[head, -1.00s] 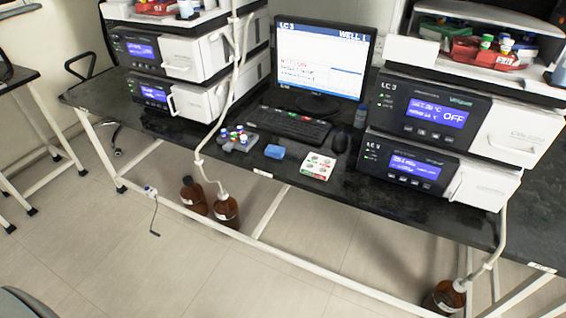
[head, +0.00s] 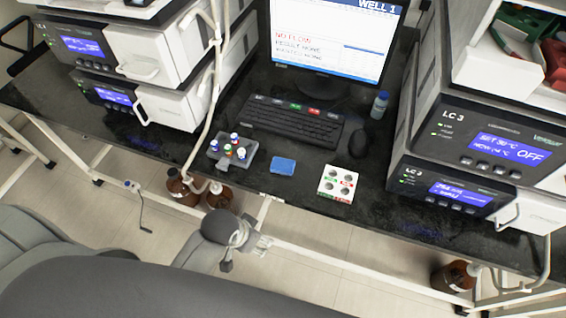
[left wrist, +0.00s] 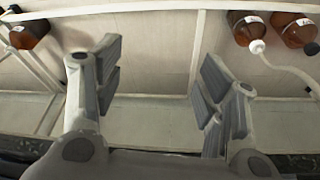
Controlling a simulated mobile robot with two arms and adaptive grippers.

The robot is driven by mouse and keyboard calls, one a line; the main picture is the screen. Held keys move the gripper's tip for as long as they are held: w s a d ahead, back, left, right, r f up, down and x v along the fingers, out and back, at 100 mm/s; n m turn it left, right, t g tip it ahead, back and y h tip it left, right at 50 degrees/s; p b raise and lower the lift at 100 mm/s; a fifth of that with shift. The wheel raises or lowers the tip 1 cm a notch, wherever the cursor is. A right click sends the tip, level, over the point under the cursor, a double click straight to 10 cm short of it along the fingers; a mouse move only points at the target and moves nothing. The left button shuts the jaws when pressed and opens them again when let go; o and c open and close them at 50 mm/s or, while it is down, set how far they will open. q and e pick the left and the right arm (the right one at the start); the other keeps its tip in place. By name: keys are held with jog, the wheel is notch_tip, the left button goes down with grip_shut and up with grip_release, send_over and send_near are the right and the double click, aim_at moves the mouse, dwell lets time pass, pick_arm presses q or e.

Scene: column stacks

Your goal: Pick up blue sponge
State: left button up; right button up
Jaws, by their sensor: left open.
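The blue sponge (head: 283,166) lies flat on the dark bench top near its front edge, between a grey vial rack and a white card with round wells. My left gripper (head: 258,245) is in front of the bench, below and apart from the sponge in the head view. In the left wrist view my left gripper (left wrist: 160,82) has its two fingers wide apart with nothing between them. The sponge does not show in the left wrist view. My right gripper is in neither view.
The vial rack (head: 232,154) is left of the sponge and the white card (head: 338,184) right of it. A keyboard (head: 293,122) and mouse (head: 359,143) lie behind. Instrument stacks flank the bench (head: 380,215). Brown bottles (head: 182,188) stand below, near a white hose.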

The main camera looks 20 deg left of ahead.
pick_arm(q)
jog(key=w+d+r+m+g+h, duration=0.1)
jog(key=w+d+r+m+h, duration=0.1)
jog(key=w+d+r+m, duration=0.8)
jog(key=w+a+r, duration=0.1)
jog(key=w+r+m+g+y, duration=0.1)
jog(key=w, duration=0.1)
jog(key=w+a+r+m+p, duration=0.1)
jog(key=w, duration=0.1)
jog(key=shift+w+a+r, duration=0.15)
jog(key=shift+a+r, duration=0.2)
jog(key=shift+r, duration=0.05)
jog(key=w+a+r+m+g+y, duration=0.1)
jog(key=w+a+r+m+y, duration=0.1)
jog(key=w+a+r, duration=0.35)
send_over(281, 164)
notch_tip(281, 164, down, 6)
jog(key=shift+r, duration=0.15)
jog(key=shift+f+p, duration=0.65)
jog(key=shift+f, duration=2.15)
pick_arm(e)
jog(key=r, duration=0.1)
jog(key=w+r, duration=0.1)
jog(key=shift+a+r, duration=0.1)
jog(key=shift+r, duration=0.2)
pick_arm(q)
jog(key=shift+c, duration=0.2)
